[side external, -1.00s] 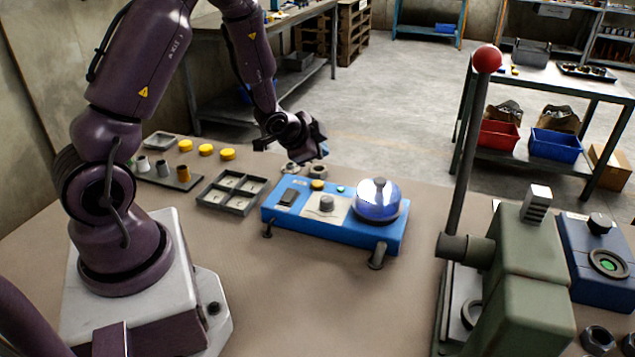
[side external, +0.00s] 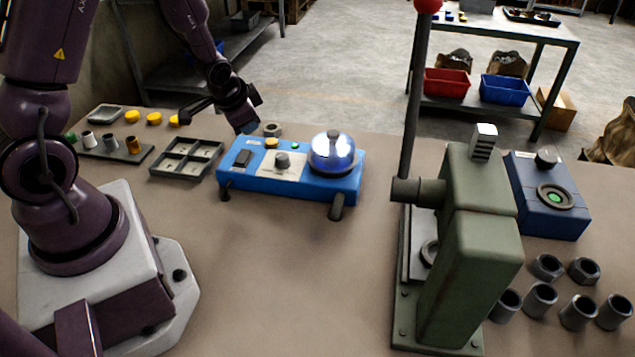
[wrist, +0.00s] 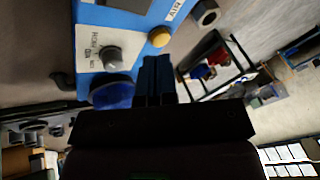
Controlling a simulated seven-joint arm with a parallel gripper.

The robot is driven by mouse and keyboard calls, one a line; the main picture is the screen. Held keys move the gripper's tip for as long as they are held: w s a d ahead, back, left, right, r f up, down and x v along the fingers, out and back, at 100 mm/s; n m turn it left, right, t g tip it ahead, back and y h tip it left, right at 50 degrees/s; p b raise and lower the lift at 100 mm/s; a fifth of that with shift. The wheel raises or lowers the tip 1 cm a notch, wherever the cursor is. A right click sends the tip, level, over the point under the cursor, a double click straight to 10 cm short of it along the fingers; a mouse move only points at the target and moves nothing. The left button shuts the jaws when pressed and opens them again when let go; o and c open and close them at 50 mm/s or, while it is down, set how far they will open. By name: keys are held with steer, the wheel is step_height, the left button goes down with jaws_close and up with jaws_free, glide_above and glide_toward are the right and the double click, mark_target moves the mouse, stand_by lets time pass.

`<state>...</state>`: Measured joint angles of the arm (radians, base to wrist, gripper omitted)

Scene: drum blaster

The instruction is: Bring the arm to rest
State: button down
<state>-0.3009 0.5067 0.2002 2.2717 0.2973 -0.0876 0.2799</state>
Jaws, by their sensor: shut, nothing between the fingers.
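The blue drum blaster (side external: 250,190) stands on the bench on short dark feet. It carries a clear blue dome (side external: 333,153), a grey knob (side external: 282,160), a black switch and a yellow button (side external: 271,142). My gripper (side external: 247,124) is over the blaster's back left corner, tilted down, apparently apart from it. In the wrist view my gripper (wrist: 156,62) shows its fingers together with nothing between them. The knob (wrist: 110,56), yellow button (wrist: 161,37) and part of the dome (wrist: 113,96) lie beside them there.
A divided grey tray (side external: 187,157) is left of the blaster. Small cups and yellow discs (side external: 154,118) stand behind it. A green press (side external: 470,230) with a tall red-knobbed lever, a blue box (side external: 545,205) and several grey sleeves fill the right. The bench front middle is clear.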

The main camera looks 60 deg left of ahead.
steer(key=s+d+r+h, duration=0.1)
steer(key=s+d+r, duration=0.3)
steer(key=d+r, duration=0.2)
steer(key=s+d+r+n+t+h, duration=0.1)
steer(key=s+d+r, duration=0.4)
steer(key=r, duration=0.4)
steer(key=s+d+r+h, duration=0.1)
steer(key=s+d+r, duration=0.3)
steer(key=d+r, duration=0.3)
steer(key=shift+s+d+r, duration=0.15)
steer(key=shift+d+r, duration=0.05)
steer(key=shift+r, duration=0.45)
